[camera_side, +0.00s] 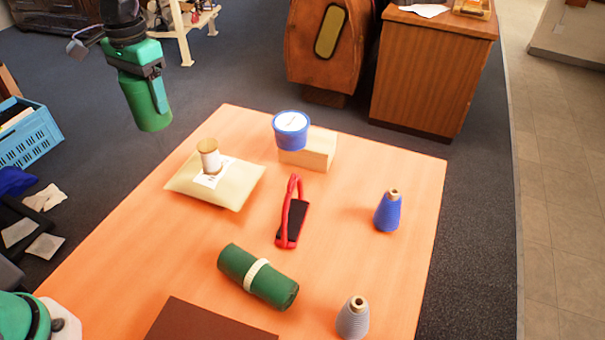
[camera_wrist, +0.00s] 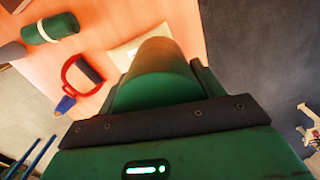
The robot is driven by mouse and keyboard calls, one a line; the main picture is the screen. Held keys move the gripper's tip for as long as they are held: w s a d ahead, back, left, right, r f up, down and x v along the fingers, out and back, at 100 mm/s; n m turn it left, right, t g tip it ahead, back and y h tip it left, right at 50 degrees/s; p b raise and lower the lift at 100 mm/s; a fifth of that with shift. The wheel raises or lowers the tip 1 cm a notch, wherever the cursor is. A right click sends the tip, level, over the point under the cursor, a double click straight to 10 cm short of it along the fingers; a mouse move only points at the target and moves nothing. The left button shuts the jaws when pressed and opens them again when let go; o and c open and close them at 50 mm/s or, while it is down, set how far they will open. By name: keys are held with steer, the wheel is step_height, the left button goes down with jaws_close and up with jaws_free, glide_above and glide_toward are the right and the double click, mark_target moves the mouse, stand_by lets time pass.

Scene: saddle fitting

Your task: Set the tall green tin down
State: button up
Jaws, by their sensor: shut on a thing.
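The tall green tin (camera_side: 147,105) is in my gripper (camera_side: 143,70), at the upper left of the side view. My gripper is shut around its upper part, and the tin hangs roughly upright in the air. In the wrist view the tin (camera_wrist: 160,75) fills the space between the jaws and hides part of what lies beyond it. The orange table (camera_side: 340,250) shows below and to the right of the tin in the side view. The tin is not touching it.
A cream cushion (camera_side: 232,185) bears a thread spool (camera_side: 209,157). A blue tub (camera_side: 291,130) is by a wooden block (camera_side: 318,150). A red-handled tool (camera_side: 292,215), a green roll (camera_side: 257,276), a blue cone (camera_side: 387,212), a grey cone (camera_side: 353,318) and a brown mat (camera_side: 205,322) occupy the table.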

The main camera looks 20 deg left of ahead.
steer(key=shift+w+d+m, duration=6.2)
steer(key=shift+w+m, duration=0.85)
steer(key=shift+m, duration=0.25)
step_height(320, 180, down, 10)
steer(key=shift+a, duration=0.15)
steer(key=w+a+f, duration=0.6)
steer(key=a, duration=0.3)
steer(key=shift+w+a+f, duration=0.25)
steer(key=shift+w+f, duration=0.05)
steer(key=shift+f, duration=0.05)
steer(key=shift+f, duration=0.1)
steer(key=shift+f, duration=1.9)
steer(key=shift+f, duration=0.1)
